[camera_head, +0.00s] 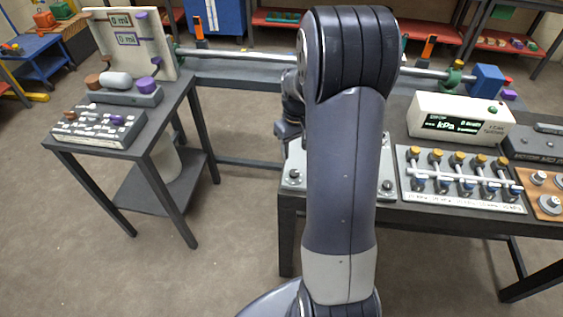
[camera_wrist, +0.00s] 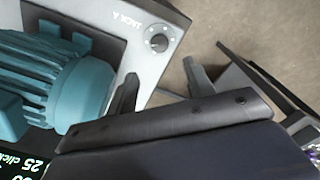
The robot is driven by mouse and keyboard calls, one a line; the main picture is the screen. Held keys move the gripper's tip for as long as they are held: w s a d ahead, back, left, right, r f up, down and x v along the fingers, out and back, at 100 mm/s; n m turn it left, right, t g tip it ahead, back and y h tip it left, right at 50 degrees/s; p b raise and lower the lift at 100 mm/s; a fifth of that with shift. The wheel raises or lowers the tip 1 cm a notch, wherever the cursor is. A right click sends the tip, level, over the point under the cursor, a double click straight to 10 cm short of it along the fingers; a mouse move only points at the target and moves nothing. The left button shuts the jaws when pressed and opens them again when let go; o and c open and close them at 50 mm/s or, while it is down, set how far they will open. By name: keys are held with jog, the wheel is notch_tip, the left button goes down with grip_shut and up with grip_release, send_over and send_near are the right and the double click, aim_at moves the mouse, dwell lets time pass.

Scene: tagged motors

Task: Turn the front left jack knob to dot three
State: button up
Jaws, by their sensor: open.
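In the wrist view a white plate corner (camera_wrist: 140,62) carries a small dark round jack knob (camera_wrist: 158,43) with a pale ring and small dots around it. The lettering beside it reads JACK A. The knob's setting is too small to read for certain. A teal ribbed motor (camera_wrist: 75,90) sits on the plate. My gripper (camera_wrist: 163,78) is open and empty, its two fingers apart and below the knob in the picture, not touching it. In the head view the plate shows a front left knob (camera_head: 294,175) and a front right knob (camera_head: 387,186); my arm hides the motor.
In the head view, a white kPa meter (camera_head: 460,118) and a valve board (camera_head: 460,180) stand right of the plate. A side table (camera_head: 130,150) stands left, with open floor between.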

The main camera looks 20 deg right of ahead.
aim_at(295, 172)
notch_tip(295, 172, down, 10)
jog(key=shift+s+r+p, duration=0.1)
jog(key=shift+p, duration=0.65)
jog(key=shift+c, duration=0.5)
jog(key=c, duration=0.9)
jog(key=shift+o, duration=0.2)
jog(key=shift+m+b, duration=0.3)
jog(key=shift+b, duration=0.05)
jog(key=shift+m+b, duration=0.45)
jog(key=shift+m, duration=0.15)
jog(key=m+b, duration=0.2)
jog(key=m, duration=0.1)
jog(key=m+b, duration=0.2)
jog(key=m, duration=0.4)
jog(key=shift+d+m+b, duration=0.1)
jog(key=shift+m+b, duration=0.25)
jog(key=shift+m, duration=0.05)
